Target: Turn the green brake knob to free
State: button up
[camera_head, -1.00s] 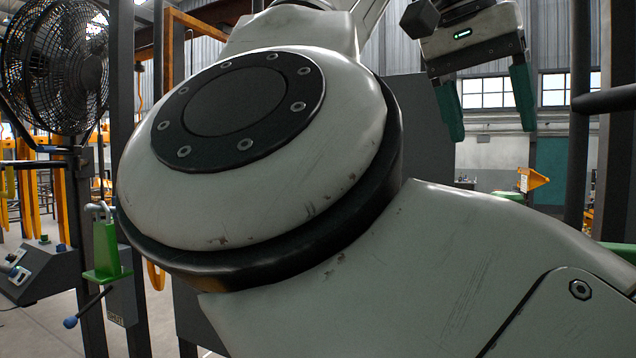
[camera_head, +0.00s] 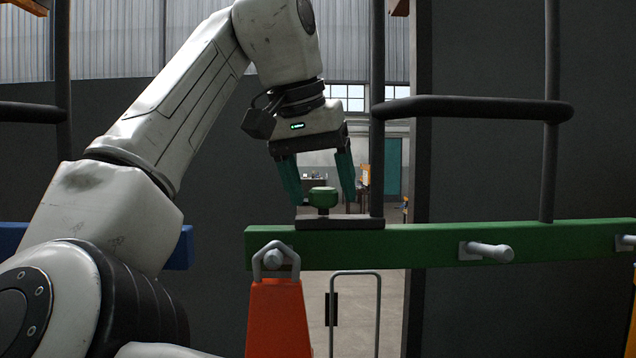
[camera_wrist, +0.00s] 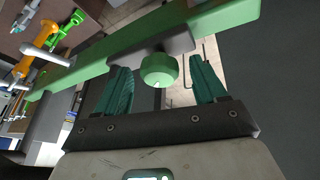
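The green brake knob (camera_head: 323,197) stands upright on a dark plate (camera_head: 340,222) fixed to the top of a green rail (camera_head: 420,243). In the wrist view the knob (camera_wrist: 158,70) shows a round green face with a small pale mark near its lower edge. My gripper (camera_head: 323,201) is open above the knob, pointing down. Its two teal fingers are on either side of the knob, with gaps visible in the wrist view (camera_wrist: 160,66). How far the tips reach down beside the knob is hard to tell.
Dark upright bars and a thick horizontal bar (camera_head: 470,108) stand right of my gripper. An orange piece (camera_head: 277,315) hangs by a shackle from the rail's left end. A grey peg (camera_head: 487,251) sticks out of the rail. A blue rail end (camera_head: 186,248) shows behind my arm.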

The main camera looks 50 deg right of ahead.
jog(key=c, duration=1)
jog(key=shift+c, duration=0.2)
jog(key=shift+m, duration=0.3)
jog(key=m+g, duration=0.1)
jog(key=m, duration=0.3)
jog(key=shift+w+g, duration=0.2)
jog(key=shift+g, duration=0.2)
jog(key=shift+w+d+m+g+y, duration=0.1)
jog(key=shift+m+g+y, duration=0.25)
jog(key=shift+m, duration=0.65)
jog(key=shift+m+g+y, duration=0.25)
jog(key=shift+m+g, duration=0.1)
jog(key=shift+m, duration=0.65)
jog(key=o, duration=1.1)
jog(key=shift+c, duration=0.2)
